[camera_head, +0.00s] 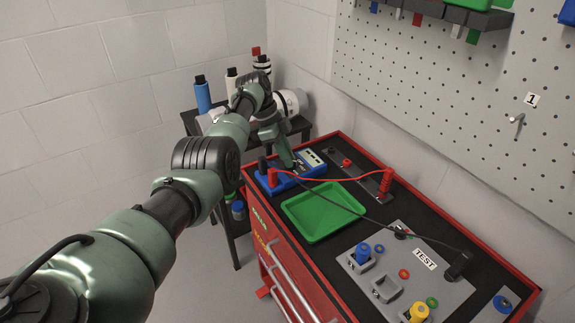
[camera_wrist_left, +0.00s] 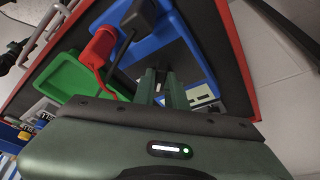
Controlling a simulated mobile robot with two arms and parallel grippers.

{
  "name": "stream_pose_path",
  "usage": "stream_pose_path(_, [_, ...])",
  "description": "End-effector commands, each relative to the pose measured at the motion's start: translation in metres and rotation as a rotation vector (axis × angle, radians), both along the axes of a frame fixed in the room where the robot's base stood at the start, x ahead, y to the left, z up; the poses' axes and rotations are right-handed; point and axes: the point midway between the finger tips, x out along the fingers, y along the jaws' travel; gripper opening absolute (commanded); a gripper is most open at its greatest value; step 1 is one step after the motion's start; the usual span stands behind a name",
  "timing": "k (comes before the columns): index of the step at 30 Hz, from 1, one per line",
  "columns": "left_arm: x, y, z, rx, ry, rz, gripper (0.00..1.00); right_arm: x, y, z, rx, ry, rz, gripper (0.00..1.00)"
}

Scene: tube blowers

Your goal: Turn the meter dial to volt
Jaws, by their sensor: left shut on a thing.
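The blue meter (camera_head: 312,160) sits at the far left corner of the red-edged workbench top. It fills the upper middle of the left wrist view (camera_wrist_left: 180,28), with its light display near the right finger. My left gripper (camera_head: 291,164) points down onto the meter's face. Its two fingers (camera_wrist_left: 164,78) are close together, shut on the dial, which is mostly hidden between them. A red plug (camera_head: 272,178) and a black plug (camera_head: 262,165) stand at the meter's near end. My right gripper is not in view.
A red lead and a black lead run from the meter across the bench. A green tray (camera_head: 325,212) lies beside it. A grey TEST board (camera_head: 405,275) with coloured parts is nearer. Bottles stand on a shelf (camera_head: 299,124) behind; a pegboard (camera_head: 440,90) rises at the right.

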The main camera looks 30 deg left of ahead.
Motion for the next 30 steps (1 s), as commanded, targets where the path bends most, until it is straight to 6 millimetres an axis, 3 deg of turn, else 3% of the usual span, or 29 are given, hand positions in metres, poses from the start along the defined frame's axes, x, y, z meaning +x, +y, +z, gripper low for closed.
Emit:
stream_pose_path(14, [-0.001,0.000,-0.001,0.001,0.004,-0.020,0.00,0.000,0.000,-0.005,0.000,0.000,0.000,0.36])
stream_pose_path(15, [-0.001,0.000,-0.001,0.001,0.004,-0.020,0.15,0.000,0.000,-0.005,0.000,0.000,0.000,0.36])
stream_pose_path(17, [-0.001,0.000,-0.001,0.001,0.004,-0.020,0.32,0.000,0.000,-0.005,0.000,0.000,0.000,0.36])
stream_pose_path(18, [-0.001,0.000,-0.001,0.001,0.004,-0.020,0.35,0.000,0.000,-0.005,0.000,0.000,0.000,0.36])
stream_pose_path(30, [0.000,0.004,0.009,0.001,-0.001,-0.018,0.35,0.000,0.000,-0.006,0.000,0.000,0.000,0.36])
